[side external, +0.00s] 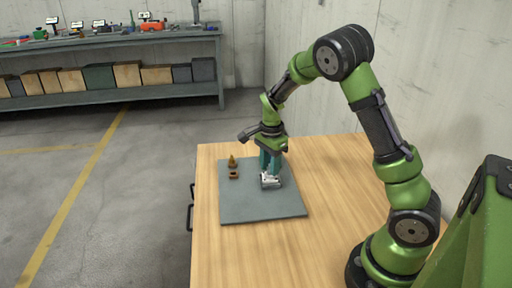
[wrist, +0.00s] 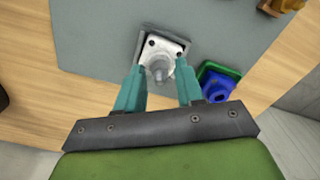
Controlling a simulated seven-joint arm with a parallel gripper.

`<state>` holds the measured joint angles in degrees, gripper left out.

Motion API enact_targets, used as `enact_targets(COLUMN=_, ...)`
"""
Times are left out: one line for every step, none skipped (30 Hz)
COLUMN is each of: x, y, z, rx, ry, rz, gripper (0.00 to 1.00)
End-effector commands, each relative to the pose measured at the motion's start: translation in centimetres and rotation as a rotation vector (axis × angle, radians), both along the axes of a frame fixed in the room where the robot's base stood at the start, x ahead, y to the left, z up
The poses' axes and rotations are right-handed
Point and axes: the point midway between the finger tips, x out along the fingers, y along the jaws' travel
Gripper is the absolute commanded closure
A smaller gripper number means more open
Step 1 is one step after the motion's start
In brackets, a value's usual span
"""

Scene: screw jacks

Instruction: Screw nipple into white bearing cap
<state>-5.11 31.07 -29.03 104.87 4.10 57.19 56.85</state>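A white cap (wrist: 170,48) with a squarish body and dark holes lies on the grey mat. It also shows in the side view (side external: 270,182), right under my gripper (side external: 270,172). A grey, round, stepped piece that looks like the nipple (wrist: 158,68) stands at the cap's middle; how deep it sits is not clear. In the wrist view my gripper (wrist: 159,68) has its two teal fingers apart, one on each side of this piece. A gap shows on both sides of it, so the fingers look open. Contact with the cap cannot be told.
A green and blue part (wrist: 219,82) is close beside the right finger. Two small brown-gold parts, a pointed one (side external: 232,160) and a lower one (side external: 233,175), stand on the mat (side external: 255,208) left of the gripper. The front of the mat is clear.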

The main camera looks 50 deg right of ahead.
Motion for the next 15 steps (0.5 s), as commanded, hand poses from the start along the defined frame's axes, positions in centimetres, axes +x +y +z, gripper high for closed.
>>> enact_targets(x=0.0, y=0.0, z=0.0, rx=0.0, ry=0.0, rz=0.001, gripper=0.63)
enact_targets(x=0.0, y=0.0, z=0.0, rx=0.0, ry=0.0, rz=0.001, gripper=0.63)
enact_targets(x=0.0, y=0.0, z=0.0, rx=0.0, ry=0.0, rz=0.001, gripper=0.63)
enact_targets(x=-0.01, y=0.0, z=0.0, rx=0.0, ry=0.0, rz=0.004, gripper=0.63)
enact_targets(x=-0.01, y=-0.01, z=0.0, rx=0.0, ry=0.0, rz=0.014, gripper=0.63)
enact_targets(x=-0.02, y=-0.03, z=0.0, rx=0.0, ry=0.0, rz=0.04, gripper=0.63)
enact_targets(x=-0.02, y=-0.04, z=0.01, rx=0.0, ry=0.0, rz=0.072, gripper=0.63)
enact_targets(x=-0.02, y=-0.03, z=0.01, rx=0.001, ry=0.0, rz=0.114, gripper=0.63)
enact_targets(x=-0.03, y=-0.06, z=0.01, rx=0.002, ry=0.0, rz=0.18, gripper=0.63)
enact_targets(x=-0.03, y=-0.06, z=0.01, rx=0.001, ry=0.0, rz=0.236, gripper=0.63)
enact_targets(x=-0.03, y=-0.04, z=0.01, rx=0.001, ry=0.0, rz=0.294, gripper=0.63)
enact_targets(x=-0.03, y=-0.06, z=0.03, rx=0.002, ry=-0.001, rz=0.366, gripper=0.63)
enact_targets(x=-0.02, y=-0.05, z=0.03, rx=0.001, ry=-0.001, rz=0.422, gripper=0.63)
enact_targets(x=-0.03, y=-0.07, z=0.04, rx=0.001, ry=-0.001, rz=0.476, gripper=0.63)
enact_targets(x=-0.02, y=-0.06, z=0.03, rx=0.001, ry=-0.001, rz=0.549, gripper=0.63)
